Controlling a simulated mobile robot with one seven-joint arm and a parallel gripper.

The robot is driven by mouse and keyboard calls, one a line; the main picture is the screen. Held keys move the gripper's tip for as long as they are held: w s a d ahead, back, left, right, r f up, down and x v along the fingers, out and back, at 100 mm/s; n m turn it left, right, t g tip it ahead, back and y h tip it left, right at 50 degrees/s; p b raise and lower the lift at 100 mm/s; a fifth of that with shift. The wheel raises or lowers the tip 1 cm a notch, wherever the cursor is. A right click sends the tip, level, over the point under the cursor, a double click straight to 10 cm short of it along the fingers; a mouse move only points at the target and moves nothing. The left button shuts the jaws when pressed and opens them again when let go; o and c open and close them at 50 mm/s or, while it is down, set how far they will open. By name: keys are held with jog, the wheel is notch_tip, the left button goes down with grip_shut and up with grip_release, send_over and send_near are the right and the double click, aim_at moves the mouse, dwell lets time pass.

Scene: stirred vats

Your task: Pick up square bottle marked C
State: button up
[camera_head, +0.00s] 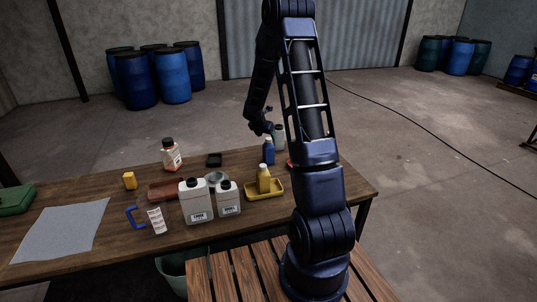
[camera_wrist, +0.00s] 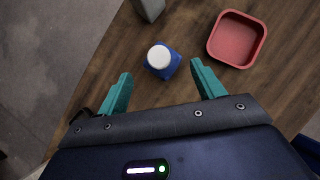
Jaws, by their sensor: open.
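No letter C can be read on any bottle in either view. In the wrist view a blue bottle with squarish sides (camera_wrist: 174,68) and a round white cap is seen from above. My gripper (camera_wrist: 161,71) is open, its teal fingers apart on either side of the near side of this bottle, with nothing held. Height above the bottle is hard to judge. In the head view a blue bottle (camera_head: 268,154) stands upright near the table's far right part, just below my wrist. It looks like the same bottle.
A red square tray (camera_wrist: 238,40) lies right of the bottle, and a grey object (camera_wrist: 150,9) stands beyond it. White jugs (camera_head: 196,205) and a yellow bottle in a yellow tray (camera_head: 265,194) stand nearer on the wooden table (camera_head: 120,205). A grey sheet covers its left.

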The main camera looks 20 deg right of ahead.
aim_at(268, 139)
jog(key=shift+x, duration=3.85)
jog(key=shift+w+d+r, duration=0.15)
jog(key=shift+w, duration=0.05)
grip_shut()
